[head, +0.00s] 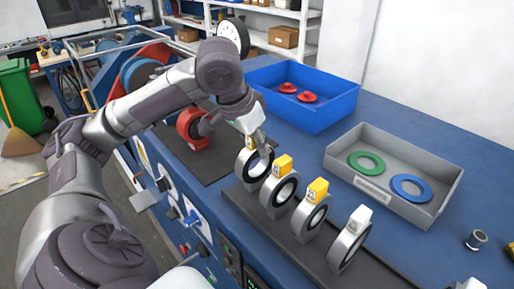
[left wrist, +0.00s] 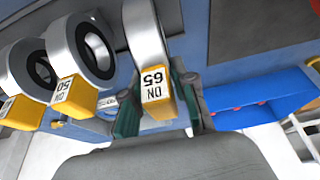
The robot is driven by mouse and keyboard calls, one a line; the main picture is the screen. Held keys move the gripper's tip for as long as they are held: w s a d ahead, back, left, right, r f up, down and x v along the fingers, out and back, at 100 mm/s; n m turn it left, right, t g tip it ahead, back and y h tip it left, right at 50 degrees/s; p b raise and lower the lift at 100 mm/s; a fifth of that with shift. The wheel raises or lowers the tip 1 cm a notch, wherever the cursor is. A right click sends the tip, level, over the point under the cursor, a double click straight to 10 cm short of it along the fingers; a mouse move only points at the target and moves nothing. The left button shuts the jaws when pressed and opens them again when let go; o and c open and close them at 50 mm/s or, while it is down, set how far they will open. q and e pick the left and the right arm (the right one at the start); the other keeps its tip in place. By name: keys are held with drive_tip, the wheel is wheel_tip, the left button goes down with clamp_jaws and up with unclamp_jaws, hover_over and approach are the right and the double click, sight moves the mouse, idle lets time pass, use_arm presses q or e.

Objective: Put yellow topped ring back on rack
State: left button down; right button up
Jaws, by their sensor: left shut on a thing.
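My left gripper (head: 262,146) is shut on a silver ring (head: 248,166) with a yellow top. In the left wrist view the fingers (left wrist: 160,100) flank the yellow top (left wrist: 156,88), which reads DN 65. The ring is upright at the far end of a row on the dark rack strip (head: 232,195). I cannot tell whether its bottom touches the strip. Beside it stand two more yellow-topped rings (head: 280,190) (head: 310,213) and a white-topped ring (head: 349,240). The nearest neighbour in the left wrist view (left wrist: 75,62) reads DN 50. My right gripper is not in view.
A blue bin (head: 310,112) with red discs stands behind. A grey tray (head: 437,211) with a green ring (head: 366,162) and a blue ring (head: 411,187) is to the right. A red valve (head: 190,128) stands left of the held ring. A small metal part (head: 476,240) lies far right.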

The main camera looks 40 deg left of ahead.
use_arm(q)
drive_tip(key=shift+a+f, duration=0.1)
drive_tip(key=shift+f, duration=0.65)
drive_tip(key=shift+r, duration=0.1)
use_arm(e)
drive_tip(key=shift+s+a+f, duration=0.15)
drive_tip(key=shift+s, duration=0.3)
use_arm(q)
drive_tip(key=shift+f, duration=0.2)
drive_tip(key=c, duration=0.9)
unclamp_jaws()
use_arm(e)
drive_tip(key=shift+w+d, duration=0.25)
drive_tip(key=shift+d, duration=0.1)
